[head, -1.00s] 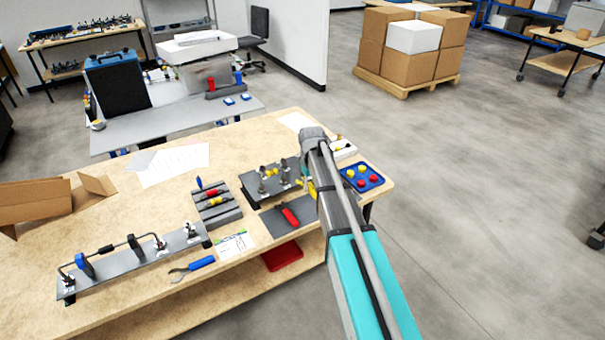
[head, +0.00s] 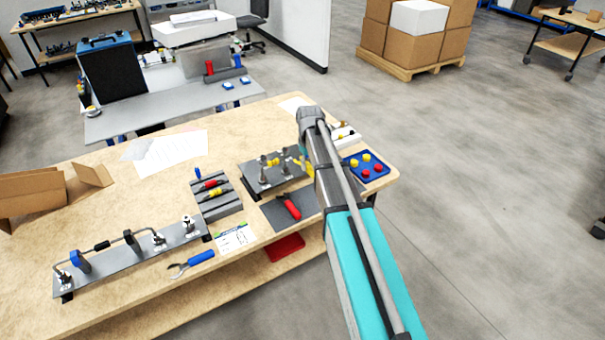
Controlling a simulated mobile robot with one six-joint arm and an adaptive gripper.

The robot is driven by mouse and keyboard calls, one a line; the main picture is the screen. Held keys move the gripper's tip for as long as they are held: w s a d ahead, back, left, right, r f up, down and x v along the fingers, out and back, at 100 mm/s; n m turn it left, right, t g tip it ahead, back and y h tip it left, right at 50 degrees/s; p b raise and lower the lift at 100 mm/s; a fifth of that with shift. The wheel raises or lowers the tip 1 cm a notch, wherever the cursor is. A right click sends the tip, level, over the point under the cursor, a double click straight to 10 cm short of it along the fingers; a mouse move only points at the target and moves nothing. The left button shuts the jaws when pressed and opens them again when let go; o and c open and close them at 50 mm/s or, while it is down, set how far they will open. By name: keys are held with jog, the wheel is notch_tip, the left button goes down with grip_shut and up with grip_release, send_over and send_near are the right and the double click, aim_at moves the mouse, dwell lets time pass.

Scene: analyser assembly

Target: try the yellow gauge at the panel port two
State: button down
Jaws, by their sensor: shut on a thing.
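The panel (head: 256,188) is a dark plate with several upright metal fittings and small yellow parts, near the right end of the wooden bench. My gripper (head: 306,168) is at the panel's right edge, partly hidden by my own arm. It is shut on a small yellow piece (head: 310,170), which looks like the yellow gauge. Its lower part and any contact with the panel are hidden. I cannot tell which port is number two.
A blue tray (head: 381,175) with red and yellow caps lies right of my arm. A grey rack (head: 222,207) holds red and yellow tools. A long plate (head: 130,262) with pipework stands at left.

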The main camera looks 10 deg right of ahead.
aim_at(285, 169)
jog(key=shift+w+a+f+b, duration=0.1)
jog(key=shift+f+b, duration=0.45)
jog(key=shift+b, duration=0.05)
jog(key=f+b, duration=0.1)
jog(key=a+f+b, duration=0.2)
jog(key=f+b, duration=0.1)
jog(key=shift+w+a+f, duration=0.1)
jog(key=shift+w+a, duration=0.05)
jog(key=shift+w, duration=0.25)
jog(key=shift+f, duration=0.1)
dwell(0.4)
jog(key=shift+w+a+f+b, duration=0.15)
jog(key=shift+w+f+b, duration=0.3)
jog(key=shift+f+b, duration=0.35)
jog(key=shift+w+a+f+b, duration=0.15)
jog(key=shift+w+f+b, duration=0.35)
jog(key=shift+f+b, duration=0.3)
jog(key=shift+w+a+f+b, duration=0.15)
jog(key=shift+w+f+b, duration=0.3)
jog(key=shift+f+b, duration=0.3)
jog(key=shift+w+a, duration=0.15)
jog(key=shift+w, duration=0.35)
dwell(2.7)
jog(key=shift+s, duration=0.15)
